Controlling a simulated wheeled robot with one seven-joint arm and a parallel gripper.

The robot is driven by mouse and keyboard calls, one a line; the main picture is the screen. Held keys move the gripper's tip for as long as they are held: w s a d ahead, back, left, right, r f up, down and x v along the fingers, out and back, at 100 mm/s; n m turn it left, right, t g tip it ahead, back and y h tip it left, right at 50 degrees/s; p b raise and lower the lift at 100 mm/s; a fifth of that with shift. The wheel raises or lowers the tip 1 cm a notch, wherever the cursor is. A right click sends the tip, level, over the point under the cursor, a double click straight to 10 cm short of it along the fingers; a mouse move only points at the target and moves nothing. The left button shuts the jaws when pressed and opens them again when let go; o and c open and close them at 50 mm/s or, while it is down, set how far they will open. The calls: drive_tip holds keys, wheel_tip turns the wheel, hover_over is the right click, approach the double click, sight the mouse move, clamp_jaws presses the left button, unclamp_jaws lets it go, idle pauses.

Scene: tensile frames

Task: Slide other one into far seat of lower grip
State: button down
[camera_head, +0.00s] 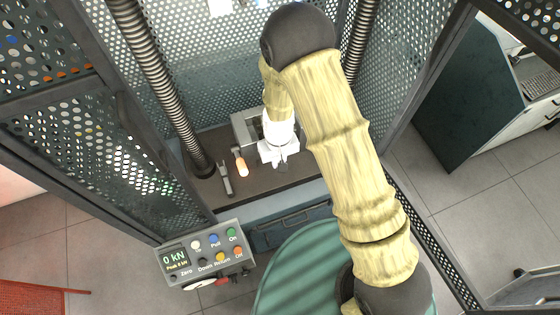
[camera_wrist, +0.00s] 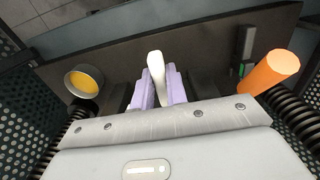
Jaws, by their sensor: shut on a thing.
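My gripper (camera_head: 280,152) is low over the dark bench inside the machine. In the wrist view, its two lavender fingers (camera_wrist: 161,88) are shut on a pale, round-ended piece (camera_wrist: 155,62), which stands up between them. In the head view the held piece is too small to make out. A grey metal block (camera_head: 243,127), perhaps part of the lower grip, shows just left of and behind my gripper. The rest of it is hidden by my gripper and arm. I cannot see its seats, or whether the held piece touches one.
An orange cylinder (camera_head: 241,164) and a dark slim tool (camera_head: 226,181) are on the bench left of my gripper. A round cup with yellow contents (camera_wrist: 84,80) shows in the wrist view. Ribbed columns (camera_head: 165,85) and mesh panels flank the space. A control box (camera_head: 205,253) reads 0 kN.

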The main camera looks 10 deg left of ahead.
drive_tip(key=shift+w+a+f, duration=0.35)
drive_tip(key=shift+w+a, duration=0.35)
drive_tip(key=shift+w, duration=0.1)
drive_tip(key=shift+w+a, duration=0.25)
drive_tip(key=shift+w, duration=0.4)
drive_tip(key=shift+w+a+b, duration=0.2)
drive_tip(key=shift+w+a, duration=0.25)
drive_tip(key=shift+w, duration=0.3)
drive_tip(key=shift+w+a+b, duration=0.15)
drive_tip(key=shift+w+a, duration=0.35)
drive_tip(key=shift+w, duration=0.2)
drive_tip(key=shift+w+a+b, duration=0.2)
drive_tip(key=shift+w+a, duration=0.25)
drive_tip(key=shift+w, duration=0.3)
drive_tip(key=shift+a+f, duration=0.15)
drive_tip(key=c, duration=1.3)
unclamp_jaws()
drive_tip(key=shift+s, duration=0.1)
